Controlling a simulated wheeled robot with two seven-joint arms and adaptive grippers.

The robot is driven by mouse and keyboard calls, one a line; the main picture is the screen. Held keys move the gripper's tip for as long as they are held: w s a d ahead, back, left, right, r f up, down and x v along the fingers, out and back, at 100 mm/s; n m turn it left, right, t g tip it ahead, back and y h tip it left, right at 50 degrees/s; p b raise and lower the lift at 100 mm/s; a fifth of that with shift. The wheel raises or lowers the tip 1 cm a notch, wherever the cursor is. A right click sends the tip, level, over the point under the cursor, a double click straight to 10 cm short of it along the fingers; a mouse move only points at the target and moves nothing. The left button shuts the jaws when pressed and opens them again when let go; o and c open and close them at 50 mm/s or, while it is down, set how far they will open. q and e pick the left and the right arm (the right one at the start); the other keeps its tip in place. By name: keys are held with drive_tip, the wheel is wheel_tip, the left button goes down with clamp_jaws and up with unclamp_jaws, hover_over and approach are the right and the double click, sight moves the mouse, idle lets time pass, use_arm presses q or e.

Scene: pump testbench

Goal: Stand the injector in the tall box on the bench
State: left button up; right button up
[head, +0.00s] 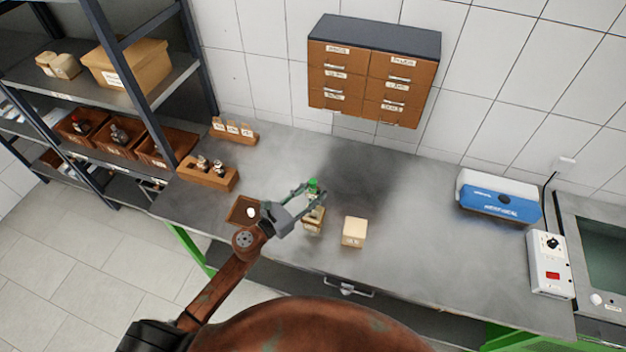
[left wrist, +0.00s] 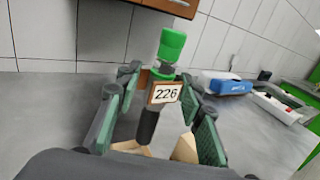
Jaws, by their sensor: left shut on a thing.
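The injector has a bright green cap (head: 313,184), a dark lower body and a tag reading 226; in the left wrist view its cap (left wrist: 172,46) stands up between the fingers. My left gripper (head: 309,200) is shut on it and holds it roughly upright. A small light wooden box (head: 313,228) stands on the bench directly below, partly hidden by the gripper. It shows at the bottom of the left wrist view (left wrist: 130,147). I cannot tell whether the injector's lower end is inside this box or above it. My right gripper is not in view.
A pale, squarer box (head: 354,232) stands just right. A brown tray (head: 241,210) with a white item is left of the gripper. Wooden holders (head: 208,172) stand at the back left, a blue-and-white case (head: 498,198) at the right. The middle right of the bench is clear.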

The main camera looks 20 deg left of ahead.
use_arm(q)
drive_tip(key=shift+w+r+h, duration=0.3)
drive_tip(key=shift+w+r, duration=0.3)
drive_tip(key=shift+w+g, duration=0.15)
drive_tip(key=shift+g, duration=0.15)
drive_tip(key=shift+f, duration=0.4)
drive_tip(key=shift+f+b, duration=0.25)
drive_tip(key=shift+b, duration=0.2)
drive_tip(key=shift+f+b, duration=0.6)
drive_tip(key=shift+f, duration=0.15)
drive_tip(key=shift+f+b, duration=0.45)
drive_tip(key=shift+f, duration=0.15)
drive_tip(key=shift+f+m, duration=0.25)
drive_tip(key=shift+m, duration=0.05)
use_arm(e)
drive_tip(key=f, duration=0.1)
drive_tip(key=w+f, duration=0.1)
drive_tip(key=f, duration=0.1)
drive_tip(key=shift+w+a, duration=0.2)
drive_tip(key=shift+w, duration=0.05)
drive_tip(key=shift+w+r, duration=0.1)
